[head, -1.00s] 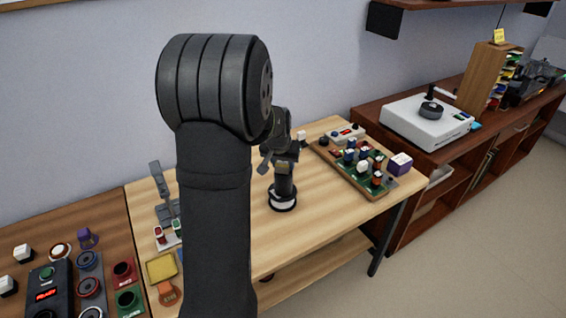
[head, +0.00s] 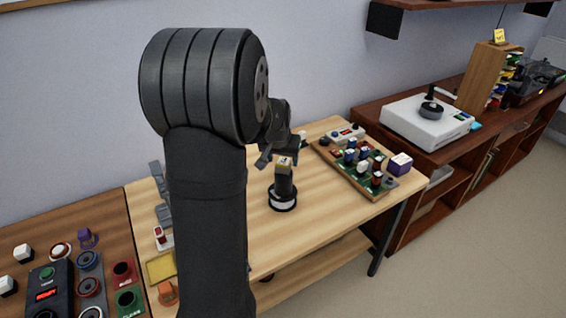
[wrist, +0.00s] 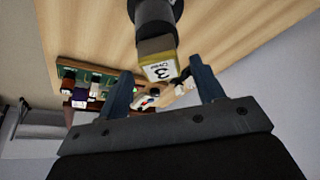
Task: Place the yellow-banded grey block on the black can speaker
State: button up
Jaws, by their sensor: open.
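The yellow-banded grey block (head: 284,163) sits on top of the black can speaker (head: 284,186), which stands upright on the wooden table with a pale ring near its base. In the wrist view the block (wrist: 158,62) shows a white label with a "3" and rests against the end of the black can (wrist: 154,14). My gripper (head: 277,153) is open beside the block's top, on its wall side. In the wrist view its two fingers (wrist: 163,88) are spread apart, with the block beyond their tips and no contact visible.
A green board (head: 355,165) with several coloured parts lies right of the can, with a purple block (head: 400,163) near it. A grey stand (head: 160,195) is partly hidden by my arm. Bare table (head: 320,205) surrounds the can.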

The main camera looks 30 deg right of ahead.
aim_at(283, 162)
jog(key=v, duration=0.9)
jog(key=x, duration=1.2)
jog(key=shift+f, duration=0.15)
notch_tip(283, 162, up, 3)
jog(key=shift+f, duration=0.15)
jog(key=shift+r, duration=0.55)
jog(key=shift+f, duration=0.1)
